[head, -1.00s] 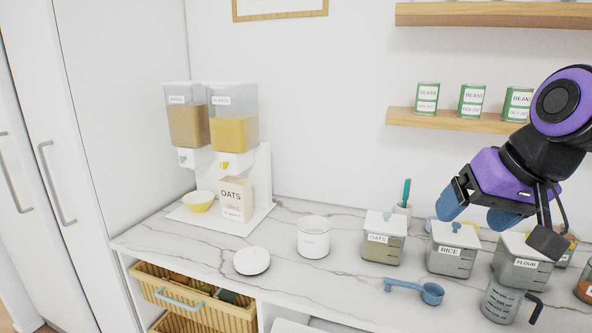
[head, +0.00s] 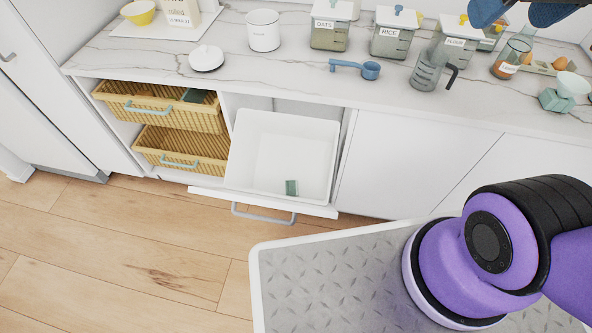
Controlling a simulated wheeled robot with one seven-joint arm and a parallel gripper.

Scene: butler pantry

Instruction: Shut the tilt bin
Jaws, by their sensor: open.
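The tilt bin (head: 238,160) is a white box under the counter, between the wicker baskets and a white door. It is tilted out, open, so I see into it from above. A small green item (head: 291,187) lies inside. Its front panel (head: 315,209) leans out at the bottom of the view and carries a grey-blue bar handle (head: 263,216). My gripper (head: 519,14) is at the top right edge, above the counter and well away from the bin. Its blue fingers are apart with nothing seen between them; part of it is cut off.
Two wicker baskets (head: 165,110) with blue handles sit left of the bin. The marble counter (head: 290,70) holds canisters, a blue scoop (head: 357,69) and a measuring jug (head: 427,72). Wooden floor (head: 130,240) in front of the bin is clear. My grey base deck is close by.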

